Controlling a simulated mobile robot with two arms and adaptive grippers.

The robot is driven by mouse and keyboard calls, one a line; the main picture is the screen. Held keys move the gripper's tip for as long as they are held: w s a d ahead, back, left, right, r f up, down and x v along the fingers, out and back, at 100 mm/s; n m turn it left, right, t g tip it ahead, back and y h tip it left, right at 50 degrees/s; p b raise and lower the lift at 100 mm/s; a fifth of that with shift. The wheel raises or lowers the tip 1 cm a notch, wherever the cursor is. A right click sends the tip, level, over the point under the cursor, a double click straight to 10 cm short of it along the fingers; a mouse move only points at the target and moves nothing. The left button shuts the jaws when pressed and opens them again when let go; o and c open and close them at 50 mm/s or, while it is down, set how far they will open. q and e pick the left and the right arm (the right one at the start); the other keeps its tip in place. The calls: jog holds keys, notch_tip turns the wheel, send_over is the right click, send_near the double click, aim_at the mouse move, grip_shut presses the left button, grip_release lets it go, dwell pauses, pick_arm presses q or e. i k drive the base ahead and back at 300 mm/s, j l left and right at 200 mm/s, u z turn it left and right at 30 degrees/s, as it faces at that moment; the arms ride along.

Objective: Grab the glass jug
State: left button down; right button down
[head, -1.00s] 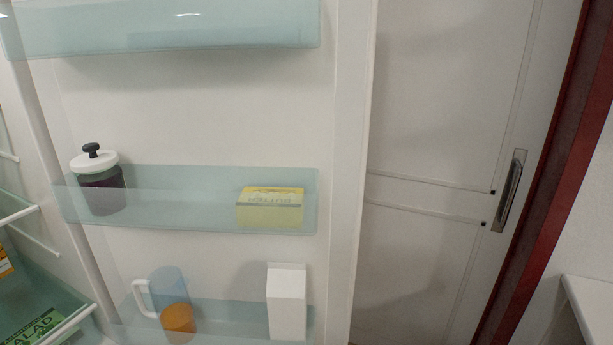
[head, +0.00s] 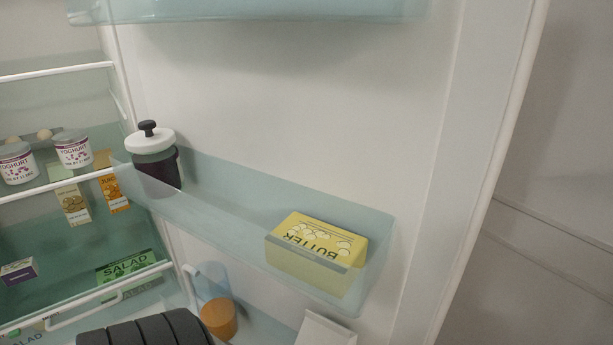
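The glass jug (head: 213,280) is see-through bluish with a white handle and orange contents. It stands on the lower door shelf of the open fridge, at the bottom of the head view. A dark grey ribbed part of my own body shows at the bottom edge, just left of and below the jug, and may hide some of its surroundings. Neither gripper's fingers show.
A jar with a white lid (head: 152,147) and a yellow butter box (head: 316,253) stand on the door shelf above. A white carton (head: 325,330) is right of the jug. Fridge shelves with yoghurt cups (head: 73,150) and salad (head: 130,271) are at left.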

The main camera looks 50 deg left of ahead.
aim_at(208, 282)
jog(key=i+u, duration=0.2)
jog(key=u, duration=0.2)
jog(key=i+l+u, duration=0.2)
jog(key=u, duration=0.15)
jog(key=i+l+u, duration=0.15)
jog(key=u, duration=0.25)
jog(key=i+l+u, duration=0.15)
jog(key=u, duration=0.3)
jog(key=i+l+u, duration=0.15)
jog(key=u, duration=0.3)
jog(key=l+u, duration=0.45)
jog(key=i+l+u, duration=0.1)
jog(key=u, duration=0.4)
jog(key=l+u, duration=0.65)
jog(key=u, duration=0.25)
jog(key=j+z, duration=0.2)
jog(key=j, duration=0.35)
jog(key=k+j+z, duration=0.2)
jog(key=j, duration=0.3)
jog(key=i+j+z, duration=0.5)
jog(key=j, duration=0.25)
jog(key=k+l, duration=0.05)
jog(key=k, duration=0.05)
